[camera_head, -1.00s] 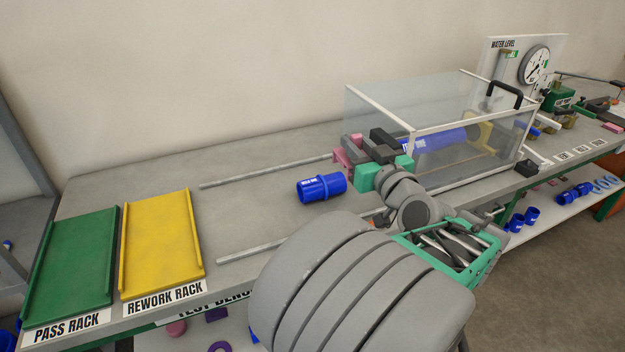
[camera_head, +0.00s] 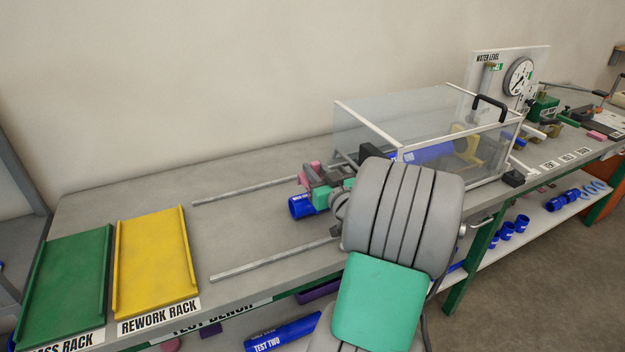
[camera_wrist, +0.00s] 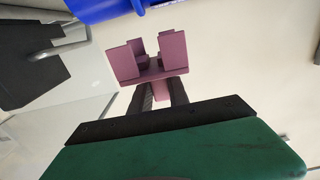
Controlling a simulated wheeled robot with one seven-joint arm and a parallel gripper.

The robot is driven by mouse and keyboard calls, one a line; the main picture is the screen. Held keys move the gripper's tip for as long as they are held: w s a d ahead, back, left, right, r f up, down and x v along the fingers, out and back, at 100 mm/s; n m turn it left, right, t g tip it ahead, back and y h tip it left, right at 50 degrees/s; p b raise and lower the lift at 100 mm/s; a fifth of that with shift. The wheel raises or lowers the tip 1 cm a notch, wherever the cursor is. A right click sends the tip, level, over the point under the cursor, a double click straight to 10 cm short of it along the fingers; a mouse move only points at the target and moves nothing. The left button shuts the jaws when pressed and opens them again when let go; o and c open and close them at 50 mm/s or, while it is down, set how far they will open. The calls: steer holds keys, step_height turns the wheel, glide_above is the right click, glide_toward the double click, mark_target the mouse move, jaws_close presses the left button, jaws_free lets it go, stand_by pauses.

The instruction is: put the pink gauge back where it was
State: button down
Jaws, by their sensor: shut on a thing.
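The pink gauge (camera_wrist: 160,55) is a small block with upright prongs and slots. My gripper (camera_wrist: 160,92) is shut on it, with the dark fingers at its base in the wrist view. In the head view the gauge (camera_head: 306,176) shows at the left tip of my gripper (camera_head: 318,176), above the bench and beside the blue pipe fitting (camera_head: 301,207). The fitting is partly hidden by my gripper. In the wrist view a blue piece (camera_wrist: 95,8) shows at the top edge, apart from the gauge.
A clear tank (camera_head: 365,125) with white edges stands right of my gripper, with a blue pipe (camera_head: 428,153) inside. Two grey rails (camera_head: 245,190) run along the bench. Green (camera_head: 66,280) and yellow (camera_head: 157,260) racks lie at left. Another pink piece (camera_head: 596,135) lies far right.

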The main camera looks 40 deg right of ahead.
steer(key=f, duration=0.1)
steer(key=w+f, duration=0.1)
steer(key=f, duration=0.2)
steer(key=shift+w+d+f, duration=0.25)
steer(key=shift+w+f, duration=0.15)
steer(key=shift+s+r, duration=0.1)
steer(key=shift+f+b, duration=0.25)
steer(key=shift+b, duration=0.15)
steer(key=c, duration=1.3)
jaws_free()
steer(key=shift+o, duration=0.2)
steer(key=shift+r+p, duration=0.2)
steer(key=shift+p, duration=0.2)
